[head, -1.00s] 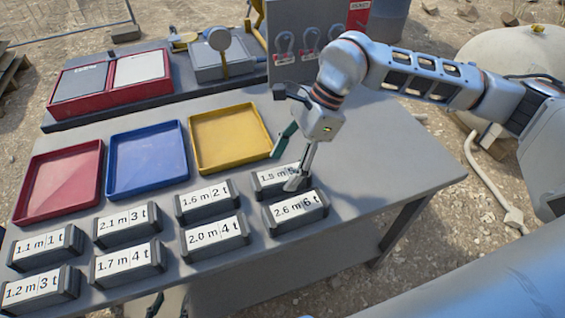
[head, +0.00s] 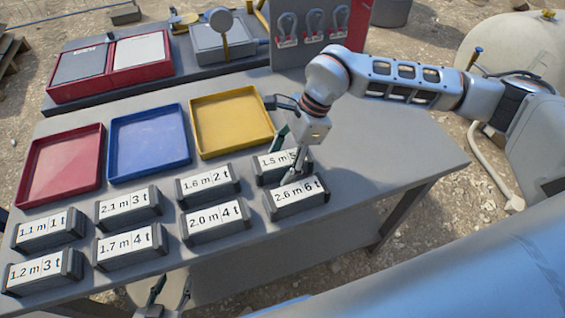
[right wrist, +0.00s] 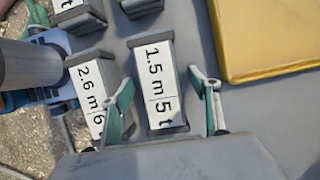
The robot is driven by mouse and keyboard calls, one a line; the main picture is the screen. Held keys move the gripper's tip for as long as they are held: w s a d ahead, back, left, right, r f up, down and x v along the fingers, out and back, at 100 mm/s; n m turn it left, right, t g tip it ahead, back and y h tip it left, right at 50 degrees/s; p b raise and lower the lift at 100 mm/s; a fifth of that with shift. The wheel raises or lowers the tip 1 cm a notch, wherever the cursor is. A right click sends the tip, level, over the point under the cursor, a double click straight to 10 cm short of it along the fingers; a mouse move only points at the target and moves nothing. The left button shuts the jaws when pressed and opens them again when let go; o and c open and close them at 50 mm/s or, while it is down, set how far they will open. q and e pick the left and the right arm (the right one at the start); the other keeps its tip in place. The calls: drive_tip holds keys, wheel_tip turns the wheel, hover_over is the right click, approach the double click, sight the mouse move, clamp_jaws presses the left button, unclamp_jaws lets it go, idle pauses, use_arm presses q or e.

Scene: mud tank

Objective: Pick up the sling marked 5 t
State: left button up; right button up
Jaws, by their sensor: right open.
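The sling marked 5 t is a dark block with a white label reading 1.5 m, 5 t (head: 270,163). It sits on the grey table at the right end of the far row of labelled blocks. In the right wrist view the 5 t sling (right wrist: 158,80) lies between the two fingers. My right gripper (head: 288,160) is open, with one finger on each side of the block; it also shows in the right wrist view (right wrist: 165,110). Whether the fingers touch the block cannot be told. My left gripper (head: 168,296) is open and empty at the table's front edge.
The 2.6 m, 6 t block (head: 297,197) stands close in front of the 5 t sling, and the 1.6 m, 2 t block (head: 207,185) to its left. Red (head: 62,165), blue (head: 148,142) and yellow (head: 231,120) trays lie behind. The table's right side is clear.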

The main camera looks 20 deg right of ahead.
drive_tip(key=c, duration=1.5)
drive_tip(key=shift+r, duration=0.2)
